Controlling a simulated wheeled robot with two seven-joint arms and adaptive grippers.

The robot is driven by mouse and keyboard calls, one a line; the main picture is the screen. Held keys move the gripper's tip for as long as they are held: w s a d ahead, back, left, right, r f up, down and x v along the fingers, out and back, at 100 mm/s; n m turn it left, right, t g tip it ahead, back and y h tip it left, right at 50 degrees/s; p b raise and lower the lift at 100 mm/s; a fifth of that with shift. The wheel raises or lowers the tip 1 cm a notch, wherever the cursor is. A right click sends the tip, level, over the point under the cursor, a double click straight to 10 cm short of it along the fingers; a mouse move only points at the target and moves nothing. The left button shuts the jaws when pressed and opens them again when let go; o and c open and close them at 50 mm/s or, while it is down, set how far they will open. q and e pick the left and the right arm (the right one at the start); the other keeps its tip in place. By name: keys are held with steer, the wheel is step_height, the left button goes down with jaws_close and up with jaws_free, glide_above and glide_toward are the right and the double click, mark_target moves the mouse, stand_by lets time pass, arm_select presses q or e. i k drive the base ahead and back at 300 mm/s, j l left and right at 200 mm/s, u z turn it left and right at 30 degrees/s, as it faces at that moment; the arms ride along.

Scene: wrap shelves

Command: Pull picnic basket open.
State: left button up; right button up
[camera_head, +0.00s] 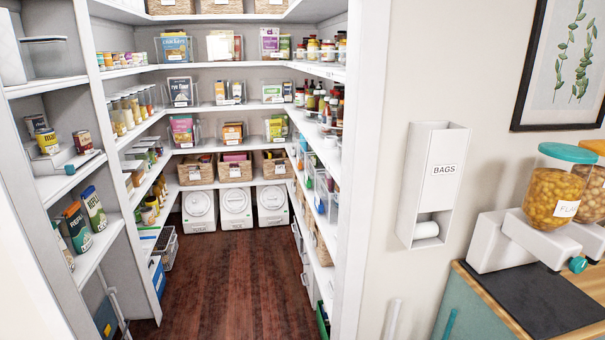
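I see no basket that I can clearly tell is the picnic basket. Several woven baskets with white labels stand in the pantry. On the back wall's lower shelf are a left basket (196,171), a middle basket (235,173) and a right basket (276,168), with goods showing at their tops. More woven baskets (172,6) are cut off by the top edge. Brown woven sides (322,249) show on the right lower shelf, partly hidden by the shelf edge. Neither of my grippers is in view, and nothing is held in sight.
The dark wooden floor (235,270) is clear between the left shelves (92,255) and right shelves. White lidded bins (236,206) stand at the back. A bag dispenser (436,185) hangs on the right wall, near a counter (575,308) with food dispensers (553,190).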

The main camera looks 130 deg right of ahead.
mark_target(237, 166)
steer(key=z, duration=4)
steer(key=i, duration=4.4)
steer(key=i+u, duration=0.2)
steer(key=i, duration=0.25)
steer(key=i+l+u, duration=0.2)
steer(key=i, duration=0.25)
steer(key=i+l+u, duration=0.2)
steer(key=i, duration=0.3)
steer(key=i+l+u, duration=0.15)
steer(key=i, duration=0.3)
steer(key=i+l+u, duration=0.2)
steer(key=i, duration=0.2)
